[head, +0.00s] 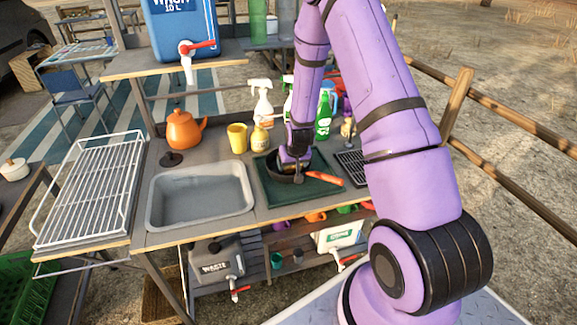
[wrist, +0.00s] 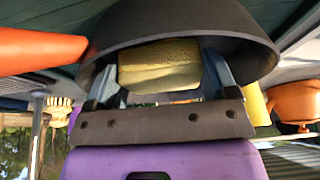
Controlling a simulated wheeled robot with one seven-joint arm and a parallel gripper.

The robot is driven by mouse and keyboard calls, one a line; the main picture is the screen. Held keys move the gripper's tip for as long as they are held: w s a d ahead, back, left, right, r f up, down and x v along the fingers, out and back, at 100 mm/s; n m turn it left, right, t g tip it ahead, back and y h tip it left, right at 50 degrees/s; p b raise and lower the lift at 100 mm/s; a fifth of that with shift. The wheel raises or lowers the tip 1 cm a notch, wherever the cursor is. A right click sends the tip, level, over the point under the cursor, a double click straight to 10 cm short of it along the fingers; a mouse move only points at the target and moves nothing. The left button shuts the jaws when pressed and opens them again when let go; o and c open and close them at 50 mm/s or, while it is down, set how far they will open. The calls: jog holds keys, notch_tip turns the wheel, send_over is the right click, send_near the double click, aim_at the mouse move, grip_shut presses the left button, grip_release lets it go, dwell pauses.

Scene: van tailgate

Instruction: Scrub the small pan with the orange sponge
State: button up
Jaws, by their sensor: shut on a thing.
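The small pan (head: 274,167) is dark with an orange handle (head: 325,175) and sits on the green mat right of the sink. In the wrist view the pan (wrist: 245,35) spans the top, with its handle (wrist: 40,50) at the left. My gripper (head: 294,160) reaches down into the pan. Its fingers are shut on a sponge (wrist: 160,66), which looks yellow in the wrist view, and it is inside the pan's rim. Whether the sponge touches the pan's bottom is hidden.
The grey sink basin (head: 200,195) is left of the green mat (head: 290,192). A yellow cup (head: 237,138), a yellow jar (head: 260,139), spray bottles (head: 262,100) and a green bottle (head: 324,115) stand behind. An orange kettle (head: 184,131) and a wire rack (head: 92,190) are at left.

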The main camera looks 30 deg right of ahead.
jog(key=shift+d, duration=0.55)
jog(key=shift+r, duration=3)
jog(key=shift+r, duration=0.15)
jog(key=shift+r, duration=1.35)
